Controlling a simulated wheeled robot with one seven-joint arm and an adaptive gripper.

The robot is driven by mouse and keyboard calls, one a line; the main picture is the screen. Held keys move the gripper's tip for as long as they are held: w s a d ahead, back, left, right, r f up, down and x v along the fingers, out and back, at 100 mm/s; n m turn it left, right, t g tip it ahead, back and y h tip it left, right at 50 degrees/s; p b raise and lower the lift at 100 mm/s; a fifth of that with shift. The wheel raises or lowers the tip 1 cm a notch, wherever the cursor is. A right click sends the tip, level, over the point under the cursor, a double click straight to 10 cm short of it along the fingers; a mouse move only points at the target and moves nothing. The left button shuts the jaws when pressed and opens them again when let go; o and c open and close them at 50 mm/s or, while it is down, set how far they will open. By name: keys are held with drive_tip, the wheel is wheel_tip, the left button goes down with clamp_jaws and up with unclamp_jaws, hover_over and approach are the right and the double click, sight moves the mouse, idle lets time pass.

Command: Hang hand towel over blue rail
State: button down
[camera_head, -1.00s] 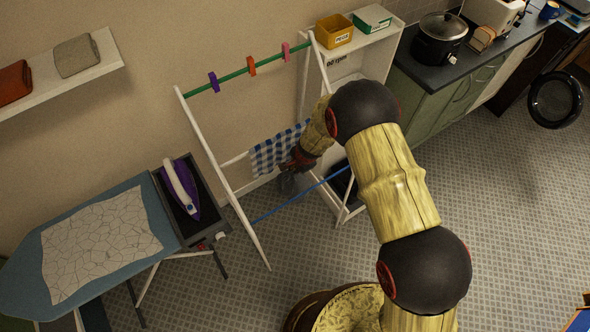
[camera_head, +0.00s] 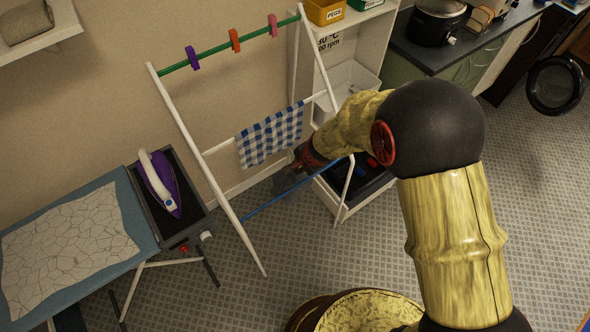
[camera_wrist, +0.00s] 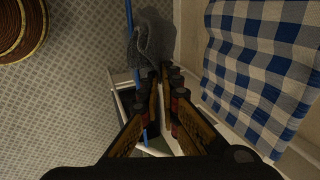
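A grey hand towel (camera_wrist: 152,42) hangs bunched at the tips of my gripper (camera_wrist: 163,78) in the wrist view. My gripper's fingers are close together with the cloth's near end at their tips; they look shut on it. In the head view the towel (camera_head: 283,183) is a small dark patch below my gripper (camera_head: 297,168), partly hidden. The blue rail (camera_head: 290,188) is the low front bar of the white airer. It also shows in the wrist view (camera_wrist: 129,14), where the towel's left edge overlaps it; whether they touch is unclear.
A blue-and-white checked towel (camera_head: 270,137) hangs on the airer's white bar behind, close to my gripper. The green top rail (camera_head: 214,57) carries several pegs. A shelf unit (camera_head: 350,75) stands right, an ironing board (camera_head: 140,215) with an iron (camera_head: 160,182) left.

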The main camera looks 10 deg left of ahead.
drive_tip(key=s+d+f+t+y+b, duration=0.2)
drive_tip(key=f+b, duration=0.5)
drive_tip(key=b, duration=0.5)
drive_tip(key=s+d+f+t+y+b, duration=0.1)
drive_tip(key=s+d+f+y+b, duration=0.1)
drive_tip(key=f+b, duration=0.6)
drive_tip(key=shift+s+d+f+t+b, duration=0.15)
drive_tip(key=shift+s+d+t+b, duration=0.25)
drive_tip(key=shift+s+d+b, duration=0.85)
drive_tip(key=shift+w+d+b, duration=0.1)
drive_tip(key=shift+w+b, duration=0.25)
drive_tip(key=shift+b, duration=0.35)
drive_tip(key=c, duration=2)
unclamp_jaws()
drive_tip(key=shift+c, duration=0.2)
drive_tip(key=o, duration=0.4)
drive_tip(key=shift+o, duration=1.3)
